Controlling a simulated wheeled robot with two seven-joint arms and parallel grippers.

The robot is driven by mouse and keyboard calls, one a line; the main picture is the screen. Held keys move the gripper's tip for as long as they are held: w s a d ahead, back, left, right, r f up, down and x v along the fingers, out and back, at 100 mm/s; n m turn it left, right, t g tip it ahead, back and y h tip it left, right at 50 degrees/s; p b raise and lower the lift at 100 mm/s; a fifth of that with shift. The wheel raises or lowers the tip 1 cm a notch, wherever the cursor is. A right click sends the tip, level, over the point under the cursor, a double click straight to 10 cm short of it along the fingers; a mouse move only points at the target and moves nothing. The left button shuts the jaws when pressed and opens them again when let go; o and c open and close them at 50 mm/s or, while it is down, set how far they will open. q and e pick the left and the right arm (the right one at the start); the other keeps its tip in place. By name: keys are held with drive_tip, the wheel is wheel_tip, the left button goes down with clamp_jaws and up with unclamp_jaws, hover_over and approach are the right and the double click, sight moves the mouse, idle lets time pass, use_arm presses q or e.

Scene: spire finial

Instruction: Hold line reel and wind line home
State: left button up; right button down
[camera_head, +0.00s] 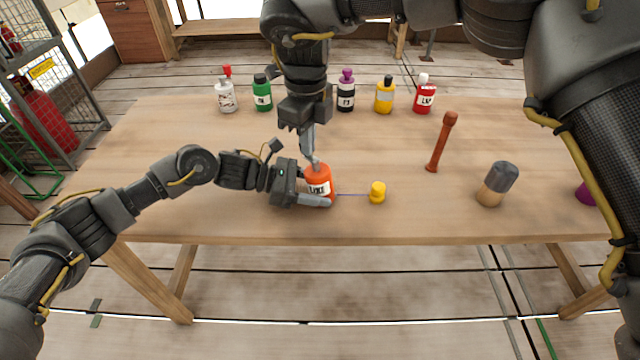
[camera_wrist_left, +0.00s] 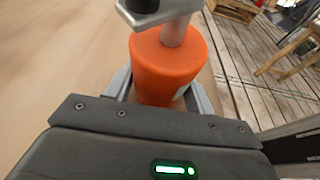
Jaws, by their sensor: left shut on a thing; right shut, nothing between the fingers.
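The line reel (camera_head: 319,178) is an orange cylinder with a white label, standing upright on the table. My left gripper (camera_head: 318,200) is shut around its lower body from the left; the reel also shows between the fingers in the left wrist view (camera_wrist_left: 168,62). My right gripper (camera_head: 314,160) points down at the reel's top and is shut with nothing between its fingers. In the left wrist view its tip is at the top of the reel. A thin purple line (camera_head: 352,195) runs from the reel to a small yellow piece (camera_head: 377,192) on the table.
A row of several bottles, among them a green one (camera_head: 262,93) and a yellow one (camera_head: 384,95), stands along the back of the table (camera_head: 180,150). A red-brown rod (camera_head: 440,145) and a grey-topped wooden piece (camera_head: 497,184) stand at the right. The table's front edge is close to the reel.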

wheel_tip(320, 180, up, 5)
drive_tip(key=shift+r, duration=0.1)
idle(0.5)
